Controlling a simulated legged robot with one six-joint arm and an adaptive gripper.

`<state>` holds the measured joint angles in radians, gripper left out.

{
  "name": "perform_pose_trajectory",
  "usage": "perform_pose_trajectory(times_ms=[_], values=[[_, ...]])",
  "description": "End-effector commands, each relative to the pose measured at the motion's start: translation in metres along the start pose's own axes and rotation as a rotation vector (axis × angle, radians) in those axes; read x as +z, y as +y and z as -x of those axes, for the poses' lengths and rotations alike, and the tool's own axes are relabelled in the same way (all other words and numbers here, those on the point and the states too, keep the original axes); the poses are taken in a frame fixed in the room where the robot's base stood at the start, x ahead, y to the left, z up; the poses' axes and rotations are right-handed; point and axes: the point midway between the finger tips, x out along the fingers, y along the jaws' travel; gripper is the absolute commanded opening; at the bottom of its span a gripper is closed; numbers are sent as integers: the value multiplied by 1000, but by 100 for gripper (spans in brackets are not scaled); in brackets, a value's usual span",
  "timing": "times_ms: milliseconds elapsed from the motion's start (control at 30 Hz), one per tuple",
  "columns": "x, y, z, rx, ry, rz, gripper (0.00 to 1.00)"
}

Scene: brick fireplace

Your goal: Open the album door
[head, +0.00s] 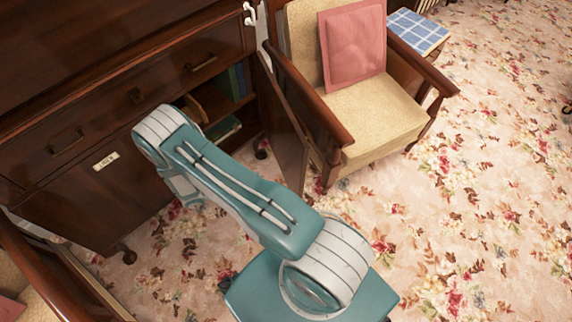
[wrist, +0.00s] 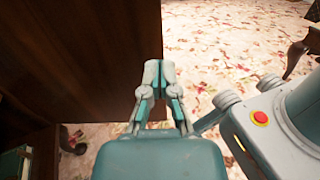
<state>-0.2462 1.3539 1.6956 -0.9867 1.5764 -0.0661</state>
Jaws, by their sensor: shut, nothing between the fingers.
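A dark wooden cabinet has an open door (head: 283,130) on its right side, swung outward towards the armchair. Behind the opening, books or albums (head: 225,127) sit on shelves. A closed door (head: 108,192) on the left carries a small pale label (head: 105,161) whose text I cannot read. My gripper (wrist: 158,68) is shut and empty in the wrist view, its tips at the edge of a dark wooden panel (wrist: 85,55), which looks like the open door. I cannot tell whether they touch. In the head view my arm hides the gripper.
A cream armchair (head: 375,120) with a pink cushion (head: 352,45) stands close beside the open door. A blue checked stool or table (head: 418,30) is behind it. Another chair (head: 50,265) is at lower left. The flowered floor at right is clear.

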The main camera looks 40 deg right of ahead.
Motion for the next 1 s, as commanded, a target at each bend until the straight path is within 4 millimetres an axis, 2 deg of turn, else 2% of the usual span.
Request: perform_pose_trajectory(times_ms=[100, 233, 800, 1000], values=[[1, -4, -1, 12, -44, 14, 0], [2, -4, -13, 9, -44, 14, 0], [7, -4, -114, 7, -46, 13, 0], [8, -3, -133, 10, -45, 11, 0]])
